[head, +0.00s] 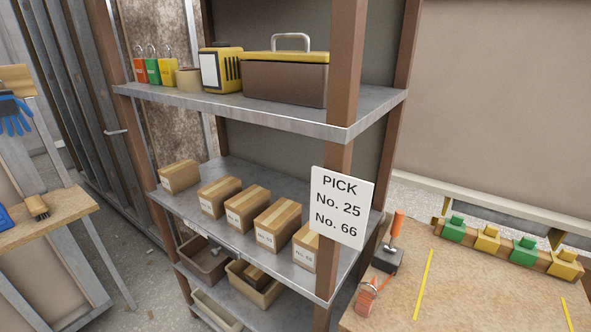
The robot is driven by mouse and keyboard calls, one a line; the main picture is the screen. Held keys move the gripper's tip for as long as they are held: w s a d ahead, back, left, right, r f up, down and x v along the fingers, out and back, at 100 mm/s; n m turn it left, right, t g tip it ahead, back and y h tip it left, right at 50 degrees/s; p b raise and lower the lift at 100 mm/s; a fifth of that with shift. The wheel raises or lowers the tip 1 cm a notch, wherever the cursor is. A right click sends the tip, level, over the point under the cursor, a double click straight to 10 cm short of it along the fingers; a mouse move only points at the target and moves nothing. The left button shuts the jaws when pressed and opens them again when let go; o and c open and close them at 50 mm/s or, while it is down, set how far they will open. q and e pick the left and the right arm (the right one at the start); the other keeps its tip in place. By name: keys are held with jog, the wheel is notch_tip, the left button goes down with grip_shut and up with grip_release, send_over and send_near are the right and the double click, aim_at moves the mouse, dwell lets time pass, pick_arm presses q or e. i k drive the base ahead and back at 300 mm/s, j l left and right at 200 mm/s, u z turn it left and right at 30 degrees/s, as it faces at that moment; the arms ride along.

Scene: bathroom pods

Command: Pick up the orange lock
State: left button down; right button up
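The orange lock (140,69) stands upright at the left end of the upper shelf (240,106), with its metal shackle on top. A green lock (152,72) stands just to its right, and a yellow lock (168,72) stands to the right of that. The three locks are close together in a row. Neither of my grippers is in the head view.
Right of the locks are a tan roll (189,79), a yellow-black device (221,70) and a toolbox (286,75). Labelled boxes (221,197) fill the middle shelf. A PICK sign (341,208) hangs on the front post (345,75). Workbenches flank the rack.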

aim_at(140, 69)
jog(key=k+j+u, duration=0.15)
jog(key=j, duration=0.25)
jog(key=j+u, duration=0.2)
jog(key=j, duration=0.2)
jog(key=k+j+u, duration=0.15)
jog(key=j, duration=0.3)
